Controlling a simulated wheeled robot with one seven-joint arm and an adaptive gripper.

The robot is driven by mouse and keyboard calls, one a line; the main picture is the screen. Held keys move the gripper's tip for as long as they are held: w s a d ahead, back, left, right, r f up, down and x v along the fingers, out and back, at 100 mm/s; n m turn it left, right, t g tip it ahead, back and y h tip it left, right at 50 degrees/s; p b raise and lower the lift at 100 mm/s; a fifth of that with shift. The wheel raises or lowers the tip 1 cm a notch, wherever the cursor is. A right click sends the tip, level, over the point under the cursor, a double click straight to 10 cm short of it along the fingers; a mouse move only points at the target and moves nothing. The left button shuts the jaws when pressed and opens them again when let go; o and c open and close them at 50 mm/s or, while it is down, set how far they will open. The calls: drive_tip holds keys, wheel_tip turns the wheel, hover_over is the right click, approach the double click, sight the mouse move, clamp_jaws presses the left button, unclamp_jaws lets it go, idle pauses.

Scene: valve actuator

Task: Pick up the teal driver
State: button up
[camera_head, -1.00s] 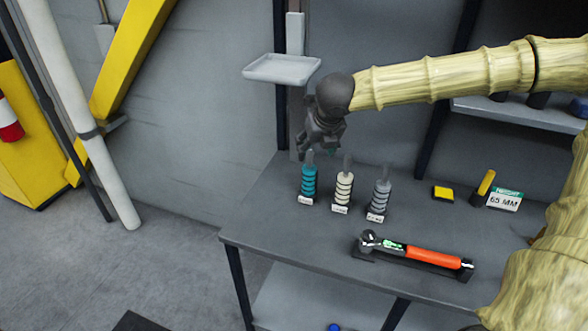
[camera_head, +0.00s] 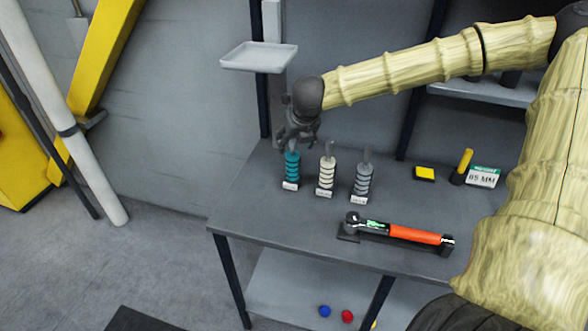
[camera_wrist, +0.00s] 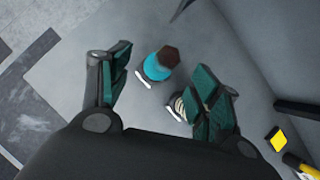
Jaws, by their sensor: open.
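The teal driver (camera_head: 291,169) stands upright on the grey workbench at the left end of a row of three, with a white label at its base. In the wrist view the teal driver (camera_wrist: 158,65) shows from above, its dark tip between and beyond my two fingers. My gripper (camera_head: 293,143) is open, just above the driver's top in the head view. In the wrist view my gripper (camera_wrist: 160,90) has its fingers spread with nothing between them in its grasp. Whether a finger touches the driver's tip I cannot tell.
A cream driver (camera_head: 326,174) stands close to the right, partly behind my right finger in the wrist view. A grey driver (camera_head: 363,180) stands beyond it. An orange-handled torque wrench (camera_head: 414,234) lies in front. A grey tray (camera_head: 259,57) is on the wall above.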

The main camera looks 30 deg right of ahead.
sight(294, 145)
drive_tip(key=p+x, duration=0.1)
drive_tip(key=x, duration=0.2)
drive_tip(key=shift+w, duration=0.1)
drive_tip(key=shift+w+d+f, duration=0.1)
drive_tip(key=shift+d+f, duration=0.15)
drive_tip(key=shift+f, duration=0.2)
drive_tip(key=shift+w+f, duration=0.4)
drive_tip(key=shift+f, duration=0.2)
clamp_jaws()
drive_tip(key=shift+r+p, duration=0.15)
drive_tip(key=shift+p, duration=0.15)
